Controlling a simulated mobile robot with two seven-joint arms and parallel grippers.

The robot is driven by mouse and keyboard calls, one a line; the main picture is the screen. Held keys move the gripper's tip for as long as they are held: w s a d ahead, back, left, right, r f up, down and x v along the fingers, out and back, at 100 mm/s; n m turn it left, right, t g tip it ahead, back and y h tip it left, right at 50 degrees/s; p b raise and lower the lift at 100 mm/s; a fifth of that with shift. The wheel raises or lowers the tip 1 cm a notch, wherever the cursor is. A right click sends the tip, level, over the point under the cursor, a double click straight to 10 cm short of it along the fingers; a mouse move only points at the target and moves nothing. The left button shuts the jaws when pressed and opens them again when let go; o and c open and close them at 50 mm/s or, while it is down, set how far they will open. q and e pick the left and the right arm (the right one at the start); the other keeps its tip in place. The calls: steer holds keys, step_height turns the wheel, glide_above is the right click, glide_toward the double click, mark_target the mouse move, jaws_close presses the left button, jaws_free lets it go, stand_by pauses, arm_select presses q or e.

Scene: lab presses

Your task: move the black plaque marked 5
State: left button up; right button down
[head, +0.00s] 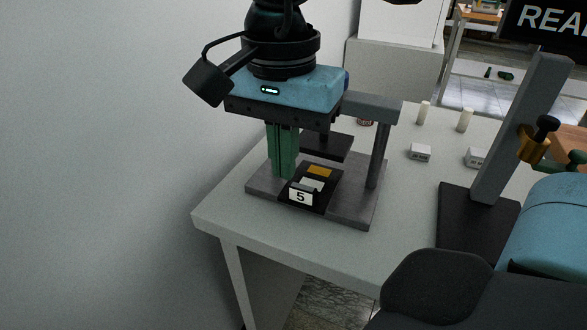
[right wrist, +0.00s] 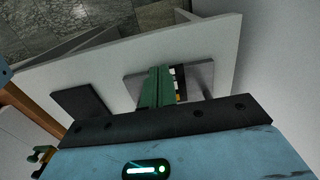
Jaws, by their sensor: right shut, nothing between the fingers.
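The black plaque marked 5 (head: 313,206) lies on the grey base plate (head: 350,212) of a press, with a white label, a pale strip and an orange strip on it. The raised dark press plate (head: 328,146) is above its far end. My right gripper (head: 285,177), blue with green fingers, points down at the plaque's left edge. Its fingers are shut and empty; I cannot tell if they touch the plaque. In the right wrist view, the plaque (right wrist: 180,84) shows partly behind the green fingers (right wrist: 161,68). My left gripper is not in view.
The press post (head: 379,155) stands right of the plaque. A second stand with a black base (head: 468,222) is further right. Small white blocks (head: 420,153) and pale cylinders (head: 465,119) stand behind. The white table (head: 215,217) has bare room at front left; a wall is left.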

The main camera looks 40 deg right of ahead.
mark_target(312, 188)
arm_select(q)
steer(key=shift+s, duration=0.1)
arm_select(e)
steer(key=shift+s+f, duration=0.1)
step_height(312, 188, down, 9)
steer(key=shift+f+b, duration=0.1)
steer(key=shift+b, duration=0.6)
steer(key=shift+w+d+f, duration=0.15)
steer(key=shift+w+d, duration=0.15)
steer(key=shift+d, duration=0.3)
steer(key=shift+w+d+f, duration=0.1)
steer(key=shift+w+d, duration=0.15)
steer(key=shift+d, duration=0.35)
steer(key=shift+w+d, duration=0.2)
steer(key=shift+d, duration=0.35)
arm_select(q)
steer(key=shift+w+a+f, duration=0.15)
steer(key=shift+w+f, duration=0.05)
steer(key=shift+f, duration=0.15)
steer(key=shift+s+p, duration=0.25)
steer(key=shift+p, duration=0.05)
arm_select(e)
steer(key=shift+d, duration=0.1)
